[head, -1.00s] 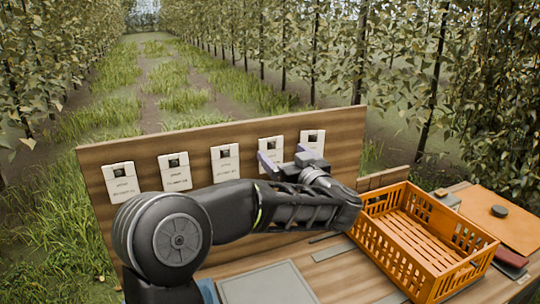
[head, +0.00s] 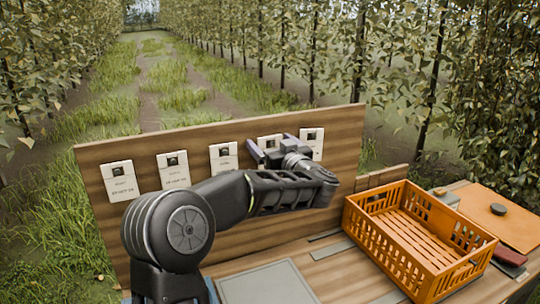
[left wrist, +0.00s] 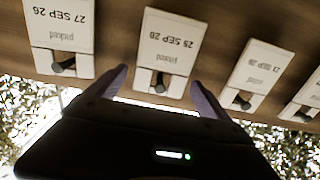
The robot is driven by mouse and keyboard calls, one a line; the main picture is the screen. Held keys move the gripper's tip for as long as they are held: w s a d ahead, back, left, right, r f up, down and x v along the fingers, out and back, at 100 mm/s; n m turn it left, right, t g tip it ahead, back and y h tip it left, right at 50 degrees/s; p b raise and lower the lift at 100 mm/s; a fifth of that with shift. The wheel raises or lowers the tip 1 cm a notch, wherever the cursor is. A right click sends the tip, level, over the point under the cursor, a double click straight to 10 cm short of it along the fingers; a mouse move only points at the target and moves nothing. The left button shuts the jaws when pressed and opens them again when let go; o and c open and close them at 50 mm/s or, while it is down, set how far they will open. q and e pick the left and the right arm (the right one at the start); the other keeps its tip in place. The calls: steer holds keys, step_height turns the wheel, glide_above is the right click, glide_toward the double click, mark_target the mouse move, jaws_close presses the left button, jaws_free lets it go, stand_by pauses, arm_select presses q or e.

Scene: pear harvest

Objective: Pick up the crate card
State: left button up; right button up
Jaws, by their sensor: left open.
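Several white crate cards hang in a row on the upright wooden board, among them the leftmost (head: 121,180), second (head: 173,170), third (head: 223,156), fourth (head: 270,140) and rightmost (head: 312,135). My left gripper (head: 268,152) is open in front of the fourth card and partly hides it. In the left wrist view, which is upside down, a card reading "25 SEP 26" (left wrist: 170,42) is in line with the gap between the open fingers (left wrist: 160,78). A dark clip or peg shows on its edge. The "27 SEP 26" card (left wrist: 60,22) is beside it. My right gripper is not in view.
An empty orange crate (head: 420,240) stands on the wooden bench at the right. A grey flat panel (head: 268,285) lies at the front. Tree rows stand behind the board.

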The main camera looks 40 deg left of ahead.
arm_select(q)
steer(key=shift+w+a, duration=0.15)
steer(key=shift+a, duration=0.2)
stand_by(0.3)
steer(key=c, duration=1.4)
steer(key=shift+r, duration=0.1)
